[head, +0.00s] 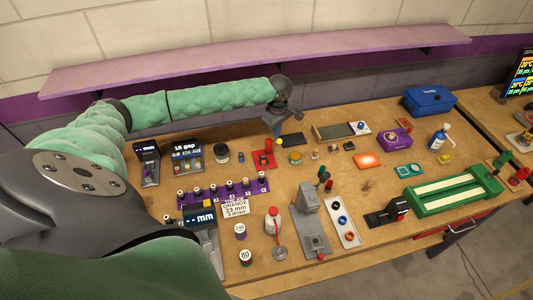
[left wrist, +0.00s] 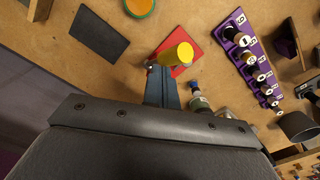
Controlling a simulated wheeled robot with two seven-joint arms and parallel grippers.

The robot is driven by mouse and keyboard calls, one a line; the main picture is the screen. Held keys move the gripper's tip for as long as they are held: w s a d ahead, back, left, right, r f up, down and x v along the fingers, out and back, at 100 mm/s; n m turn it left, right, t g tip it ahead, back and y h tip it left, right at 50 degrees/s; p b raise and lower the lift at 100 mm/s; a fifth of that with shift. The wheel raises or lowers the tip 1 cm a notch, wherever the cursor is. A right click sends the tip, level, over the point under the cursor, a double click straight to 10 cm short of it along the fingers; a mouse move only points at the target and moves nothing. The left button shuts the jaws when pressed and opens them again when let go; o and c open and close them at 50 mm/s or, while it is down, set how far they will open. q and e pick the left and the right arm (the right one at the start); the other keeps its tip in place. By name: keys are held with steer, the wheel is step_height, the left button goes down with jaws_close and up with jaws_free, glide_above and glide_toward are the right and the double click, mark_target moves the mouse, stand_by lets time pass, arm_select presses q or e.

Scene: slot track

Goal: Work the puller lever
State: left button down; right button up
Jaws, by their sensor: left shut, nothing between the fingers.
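A small red plate (head: 262,159) with a yellow-ended lever (head: 280,143) stands at the back middle of the bench; it looks like the puller, though no label shows. In the left wrist view the lever's yellow cylinder (left wrist: 175,53) stands out over the red plate (left wrist: 192,48). My left gripper (head: 277,134) is shut and empty, pointing down right by the yellow end. In the left wrist view its dark fingertips (left wrist: 160,72) are just beside the cylinder; I cannot tell whether they touch. My right gripper is not in view.
A grey press (head: 310,215) with coloured knobs is at the middle, a green fixture (head: 452,190) at the right. A dark flat pad (head: 292,139) lies behind the lever. A pink shelf (head: 250,62) runs along the wall.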

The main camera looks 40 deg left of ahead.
arm_select(q)
steer(key=shift+s+d+f, duration=0.1)
steer(key=shift+s+d, duration=0.1)
steer(key=shift+d, duration=0.05)
stand_by(0.4)
steer(key=shift+s+d+f+p, duration=0.2)
steer(key=shift+s+d+p, duration=0.1)
steer(key=shift+p, duration=0.25)
steer(key=shift+d+f, duration=0.15)
steer(key=shift+s+d+f, duration=0.2)
steer(key=shift+s+f, duration=0.05)
steer(key=shift+s, duration=0.05)
steer(key=shift+w+a+r, duration=0.1)
steer(key=shift+w+r, duration=0.05)
steer(key=shift+r, duration=0.1)
steer(key=shift+w+a+r, duration=0.3)
steer(key=shift+a+r, duration=0.05)
steer(key=shift+r, duration=0.45)
steer(key=shift+w+a+r, duration=0.3)
steer(key=shift+a+r, duration=0.1)
steer(key=shift+r, duration=0.35)
steer(key=shift+w+a+r, duration=0.3)
steer(key=shift+a+r, duration=0.05)
steer(key=shift+r, duration=0.45)
steer(key=w+a+r, duration=0.3)
steer(key=r, duration=0.5)
steer(key=shift+a, duration=0.4)
stand_by(0.5)
